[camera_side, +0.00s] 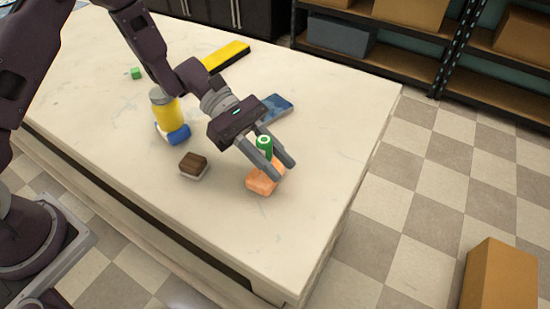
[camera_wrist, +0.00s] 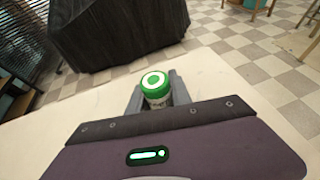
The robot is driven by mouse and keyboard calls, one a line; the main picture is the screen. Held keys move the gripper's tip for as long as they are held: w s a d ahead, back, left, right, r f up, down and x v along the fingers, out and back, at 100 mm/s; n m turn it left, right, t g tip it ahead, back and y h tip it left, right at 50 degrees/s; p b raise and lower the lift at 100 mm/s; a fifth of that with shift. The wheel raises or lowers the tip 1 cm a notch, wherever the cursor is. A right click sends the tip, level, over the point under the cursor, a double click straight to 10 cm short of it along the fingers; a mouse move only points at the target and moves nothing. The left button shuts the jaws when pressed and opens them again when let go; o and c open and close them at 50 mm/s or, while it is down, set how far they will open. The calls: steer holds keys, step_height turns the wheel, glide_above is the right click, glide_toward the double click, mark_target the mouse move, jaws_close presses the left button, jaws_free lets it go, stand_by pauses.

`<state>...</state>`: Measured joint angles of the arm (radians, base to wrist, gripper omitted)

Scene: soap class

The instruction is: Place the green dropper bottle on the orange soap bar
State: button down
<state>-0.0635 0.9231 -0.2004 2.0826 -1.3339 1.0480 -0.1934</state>
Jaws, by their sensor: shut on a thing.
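The green dropper bottle (camera_side: 264,143) is held between the fingers of my gripper (camera_side: 281,170), with its green cap up. In the wrist view the bottle's cap (camera_wrist: 154,80) shows upright between the two fingers of my gripper (camera_wrist: 157,94). The orange soap bar (camera_side: 262,184) lies on the table under and just in front of the bottle. The bottle's lower part is hidden by a finger in the side view, so I cannot tell if it touches the soap. The soap bar does not show in the wrist view.
A brown and white brush (camera_side: 193,166) lies left of the soap. The table's right side is clear.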

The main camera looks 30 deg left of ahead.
steer(key=c, duration=1.2)
jaws_free()
steer(key=shift+f, duration=0.1)
steer(key=shift+o, duration=0.2)
steer(key=shift+a+r, duration=0.15)
steer(key=shift+r, duration=0.1)
steer(key=v, duration=1.2)
steer(key=s+r+m+y, duration=0.6)
steer(key=s+r+m, duration=0.15)
steer(key=s, duration=0.25)
steer(key=s+a+r+m+t+y, duration=0.5)
steer(key=s+a+m+t+y, duration=0.2)
steer(key=s, duration=0.5)
steer(key=a+m+t, duration=0.1)
steer(key=a, duration=0.1)
steer(key=shift+a, duration=0.35)
